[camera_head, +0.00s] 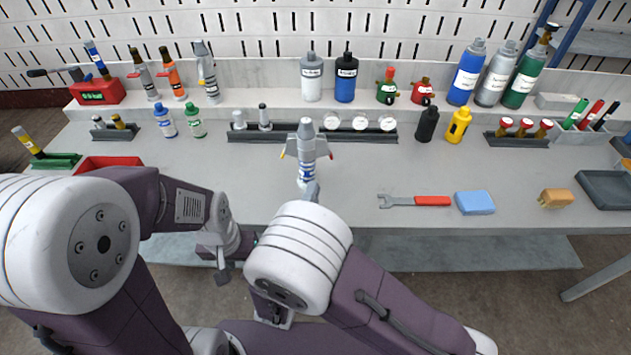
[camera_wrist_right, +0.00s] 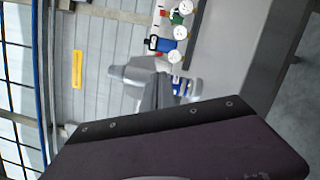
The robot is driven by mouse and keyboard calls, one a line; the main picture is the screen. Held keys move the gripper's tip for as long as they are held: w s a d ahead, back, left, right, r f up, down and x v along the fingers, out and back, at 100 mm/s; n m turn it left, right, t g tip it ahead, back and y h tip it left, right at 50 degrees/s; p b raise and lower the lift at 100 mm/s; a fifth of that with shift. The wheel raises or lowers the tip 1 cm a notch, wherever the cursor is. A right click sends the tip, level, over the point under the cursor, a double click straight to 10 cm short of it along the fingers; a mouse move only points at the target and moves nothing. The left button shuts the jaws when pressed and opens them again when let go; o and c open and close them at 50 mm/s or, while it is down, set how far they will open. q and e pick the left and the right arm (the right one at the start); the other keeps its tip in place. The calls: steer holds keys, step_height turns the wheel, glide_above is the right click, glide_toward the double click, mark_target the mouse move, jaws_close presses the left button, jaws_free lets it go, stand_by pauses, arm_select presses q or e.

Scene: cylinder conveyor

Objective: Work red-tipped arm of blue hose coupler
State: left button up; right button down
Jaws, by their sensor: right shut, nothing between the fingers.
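The hose coupler (camera_head: 306,140) stands upright at the middle of the bench. It is a grey cylinder with blue and white bands low down and two side arms. Small coloured tips show on the arms, with red on the right-hand one (camera_head: 330,155). My right gripper (camera_head: 312,188) is shut and empty, just in front of the coupler's lower part; I cannot tell if it touches. In the right wrist view the grey, blue-banded coupler (camera_wrist_right: 186,86) lies beyond my dark gripper body, which hides part of it. My left gripper (camera_head: 222,272) hangs low before the bench, its jaws unclear.
A dark rack (camera_head: 350,134) with round gauges stands behind the coupler. A red-handled wrench (camera_head: 420,201), a blue sponge (camera_head: 474,203) and a brush (camera_head: 556,198) lie to the right. Bottles line the back shelf. The bench (camera_head: 240,180) left of the coupler is clear.

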mark_target(327, 149)
steer(key=x, duration=0.8)
steer(key=shift+w+d, duration=0.1)
steer(key=shift+w, duration=0.15)
